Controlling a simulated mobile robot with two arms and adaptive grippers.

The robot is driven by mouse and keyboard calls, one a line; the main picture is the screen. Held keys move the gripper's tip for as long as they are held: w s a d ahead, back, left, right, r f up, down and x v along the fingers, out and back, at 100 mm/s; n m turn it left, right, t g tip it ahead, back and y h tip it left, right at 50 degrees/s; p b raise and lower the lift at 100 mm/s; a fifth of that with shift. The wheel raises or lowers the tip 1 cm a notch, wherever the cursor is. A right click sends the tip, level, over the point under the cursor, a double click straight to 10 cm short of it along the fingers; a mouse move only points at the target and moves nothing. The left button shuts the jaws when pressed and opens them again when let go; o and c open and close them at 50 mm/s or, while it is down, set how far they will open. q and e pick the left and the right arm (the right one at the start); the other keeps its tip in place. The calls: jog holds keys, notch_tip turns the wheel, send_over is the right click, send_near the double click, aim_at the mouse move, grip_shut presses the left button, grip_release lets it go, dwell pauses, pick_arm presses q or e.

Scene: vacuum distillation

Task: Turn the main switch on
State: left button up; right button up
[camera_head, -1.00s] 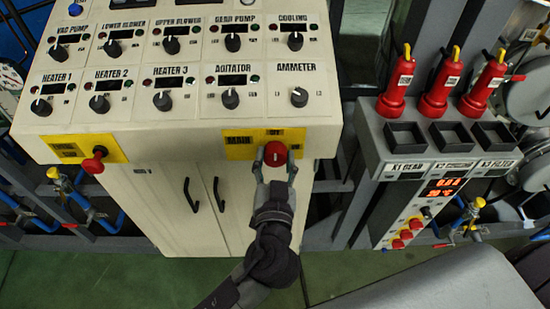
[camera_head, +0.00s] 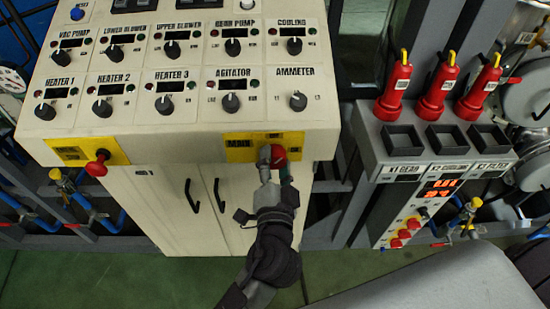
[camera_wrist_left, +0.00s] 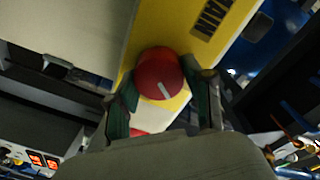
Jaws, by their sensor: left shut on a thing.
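The main switch is a round red knob (camera_head: 279,155) on a yellow plate (camera_head: 240,153) labelled MAIN, on the front edge of the control panel. My left gripper (camera_head: 271,160) comes from below and is shut on the knob, one finger partly covering it in the head view. In the left wrist view the red knob (camera_wrist_left: 158,72) sits between the two fingers (camera_wrist_left: 163,98), its white mark tilted. The MAIN label shows beside it on the yellow plate (camera_wrist_left: 165,25). My right gripper is not in view.
The beige panel (camera_head: 190,135) carries several black knobs, including the ammeter knob (camera_head: 298,101). Another red knob (camera_head: 97,165) sticks out at the left on its own yellow plate. A grey unit (camera_head: 370,140) with red handles and a lit display (camera_head: 441,189) stands at the right.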

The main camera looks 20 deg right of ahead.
pick_arm(q)
jog(key=m+p, duration=0.2)
jog(key=m, duration=0.3)
jog(key=shift+r+p, duration=0.15)
jog(key=shift+p, duration=0.15)
jog(key=shift+d+m+y+p, duration=0.1)
jog(key=shift+m+y+p, duration=0.2)
jog(key=shift+m+p, duration=1.45)
jog(key=shift+m+b, duration=0.65)
jog(key=shift+m, duration=0.2)
jog(key=o, duration=1.2)
jog(key=shift+f, duration=0.2)
jog(key=shift+c, duration=0.2)
jog(key=v, duration=1.2)
